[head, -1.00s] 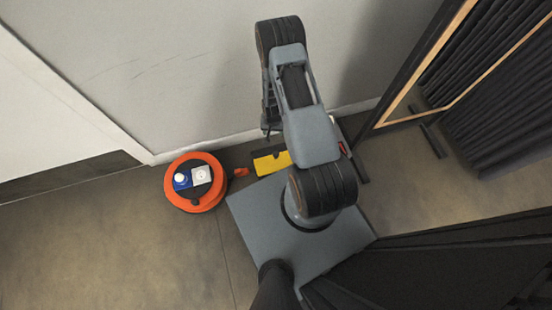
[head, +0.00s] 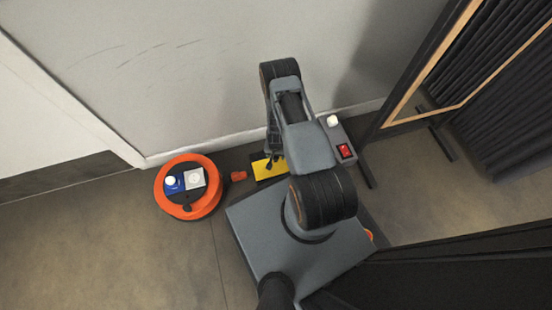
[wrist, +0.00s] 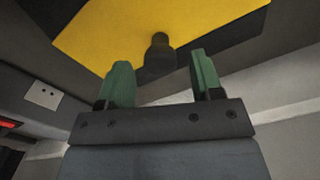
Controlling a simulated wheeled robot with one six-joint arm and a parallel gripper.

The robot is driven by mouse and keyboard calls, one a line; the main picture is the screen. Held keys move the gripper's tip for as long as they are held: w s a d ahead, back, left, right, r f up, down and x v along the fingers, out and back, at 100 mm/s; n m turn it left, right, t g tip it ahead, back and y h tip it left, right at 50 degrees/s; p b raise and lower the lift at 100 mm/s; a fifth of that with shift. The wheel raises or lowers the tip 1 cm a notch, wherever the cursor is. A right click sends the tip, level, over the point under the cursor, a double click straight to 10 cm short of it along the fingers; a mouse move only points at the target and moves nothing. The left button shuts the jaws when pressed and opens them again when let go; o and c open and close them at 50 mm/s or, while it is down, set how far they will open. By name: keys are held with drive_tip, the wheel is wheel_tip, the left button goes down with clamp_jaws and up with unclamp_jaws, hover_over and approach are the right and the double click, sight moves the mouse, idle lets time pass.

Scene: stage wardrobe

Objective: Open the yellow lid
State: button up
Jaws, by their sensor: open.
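The yellow lid (head: 262,170) lies low by the foot of the wall, partly hidden by my arm in the head view. In the wrist view the flat yellow lid (wrist: 115,35) fills the upper part and looks shut, with a short dark knob (wrist: 160,55) standing out from it. My gripper (wrist: 160,68) is open. Its two green fingers point towards the lid, one on each side of the knob in the picture. I cannot tell whether they touch it. In the head view my gripper (head: 272,162) is over the lid.
An orange cable reel (head: 190,208) stands left of the lid, with a small orange piece (head: 238,176) between them. A grey box with a red switch (head: 345,150) is to the right. A framed mirror (head: 400,105) stands further right. The wall (head: 150,85) is close behind.

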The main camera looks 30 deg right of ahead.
drive_tip(key=shift+f+b, duration=0.3)
drive_tip(key=shift+f, duration=0.55)
drive_tip(key=shift+c, duration=0.2)
clamp_jaws()
